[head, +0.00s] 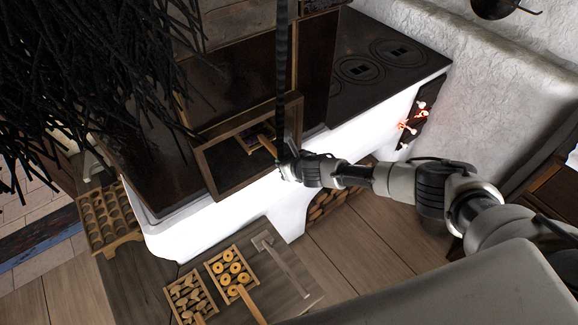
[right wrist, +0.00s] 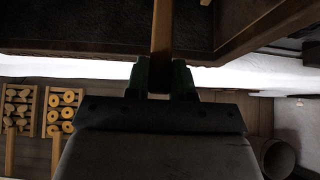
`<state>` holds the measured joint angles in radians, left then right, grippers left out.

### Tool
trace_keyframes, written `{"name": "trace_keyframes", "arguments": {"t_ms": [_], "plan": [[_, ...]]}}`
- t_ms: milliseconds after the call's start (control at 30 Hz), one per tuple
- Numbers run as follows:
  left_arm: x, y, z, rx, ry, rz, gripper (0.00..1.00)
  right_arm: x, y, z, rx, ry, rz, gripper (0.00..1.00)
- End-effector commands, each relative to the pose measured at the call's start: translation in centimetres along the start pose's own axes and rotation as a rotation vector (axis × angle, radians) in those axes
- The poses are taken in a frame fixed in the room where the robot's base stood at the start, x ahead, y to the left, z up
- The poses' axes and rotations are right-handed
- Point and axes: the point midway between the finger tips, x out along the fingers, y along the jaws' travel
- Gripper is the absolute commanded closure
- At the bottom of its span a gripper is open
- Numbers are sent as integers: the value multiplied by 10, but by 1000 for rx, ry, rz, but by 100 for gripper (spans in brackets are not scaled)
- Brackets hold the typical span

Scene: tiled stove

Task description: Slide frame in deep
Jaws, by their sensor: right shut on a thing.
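A wooden frame (head: 247,137) is partly inside the open wooden-edged box (head: 208,171) of the stove. Its contents are too dark to make out. Its handle (head: 267,145) points out of the opening toward my right gripper (head: 284,164). In the right wrist view the handle (right wrist: 162,40) runs straight up from between the fingers of my right gripper (right wrist: 164,80), which is shut on it. The frame's far end is hidden in that view. My left gripper is not in view.
Two more handled frames, one with rings (head: 231,268) and one with crescent pieces (head: 190,299), lie on a low wooden surface beside a pale tool (head: 281,262). The dark hob (head: 385,60) is at the back right. Dark strands (head: 80,80) fill the upper left.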

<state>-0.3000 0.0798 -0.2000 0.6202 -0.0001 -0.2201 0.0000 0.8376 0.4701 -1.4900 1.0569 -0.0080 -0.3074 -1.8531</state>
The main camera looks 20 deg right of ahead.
Motion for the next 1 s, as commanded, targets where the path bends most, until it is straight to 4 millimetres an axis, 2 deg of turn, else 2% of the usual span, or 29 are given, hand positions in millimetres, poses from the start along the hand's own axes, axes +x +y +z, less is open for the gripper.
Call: {"name": "trace_keyframes", "arguments": {"t_ms": [600, 933, 967, 1000], "plan": [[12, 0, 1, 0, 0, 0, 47, 30, 0, 21, -1, 1, -1, 100], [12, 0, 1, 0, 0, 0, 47, 32, 0, 24, 0, 0, -1, 100], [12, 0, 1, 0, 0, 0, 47, 31, 0, 24, 0, 0, -1, 75], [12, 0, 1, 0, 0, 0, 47, 31, 0, 24, 0, 0, -1, 69]]}}
